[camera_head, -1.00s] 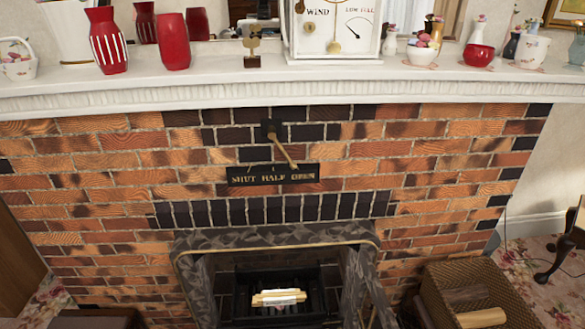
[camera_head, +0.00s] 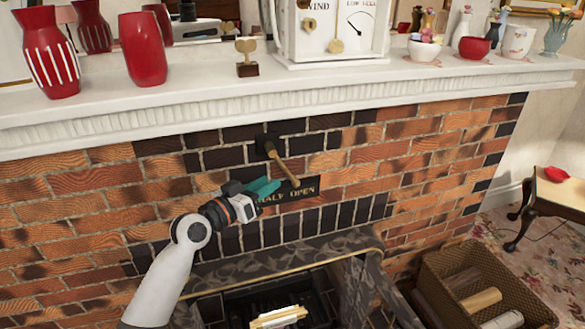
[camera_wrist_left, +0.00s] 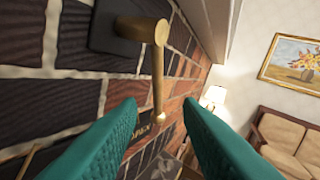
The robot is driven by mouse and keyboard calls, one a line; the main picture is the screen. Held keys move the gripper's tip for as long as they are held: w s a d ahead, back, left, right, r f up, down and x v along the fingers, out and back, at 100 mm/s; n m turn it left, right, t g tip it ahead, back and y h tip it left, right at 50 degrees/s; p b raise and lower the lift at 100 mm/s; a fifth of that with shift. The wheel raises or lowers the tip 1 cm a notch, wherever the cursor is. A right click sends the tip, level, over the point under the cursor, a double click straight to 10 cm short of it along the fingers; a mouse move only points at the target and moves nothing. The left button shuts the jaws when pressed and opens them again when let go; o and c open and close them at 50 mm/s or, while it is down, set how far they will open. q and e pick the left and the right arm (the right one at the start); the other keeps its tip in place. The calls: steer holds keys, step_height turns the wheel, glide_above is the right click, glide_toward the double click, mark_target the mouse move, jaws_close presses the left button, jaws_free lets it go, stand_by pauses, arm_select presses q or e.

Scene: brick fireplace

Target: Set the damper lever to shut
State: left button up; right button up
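The brass damper lever (camera_head: 284,167) hangs from a dark pivot block (camera_head: 267,146) on the brick chimney front. It slants down to the right, its tip at the OPEN end of the label plate (camera_head: 312,190). My left gripper (camera_head: 264,188), with teal fingers, is just left of the lever and covers the SHUT end of the plate. In the left wrist view the lever (camera_wrist_left: 158,75) shows between the two spread fingers, its knob beyond the fingertips. The gripper is open and empty; I cannot tell whether it touches the lever. My right gripper is out of view.
The fireplace surround (camera_head: 290,257) is below. A log basket (camera_head: 470,290) and a small table (camera_head: 557,192) stand at right.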

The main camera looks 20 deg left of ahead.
mark_target(283, 166)
arm_select(q)
steer(key=x, duration=0.9)
steer(key=shift+w+p, duration=0.35)
steer(key=shift+p, duration=0.05)
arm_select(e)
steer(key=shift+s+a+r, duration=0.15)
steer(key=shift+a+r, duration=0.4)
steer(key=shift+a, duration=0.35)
arm_select(q)
steer(key=shift+f, duration=0.1)
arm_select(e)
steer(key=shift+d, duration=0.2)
arm_select(q)
jaws_close()
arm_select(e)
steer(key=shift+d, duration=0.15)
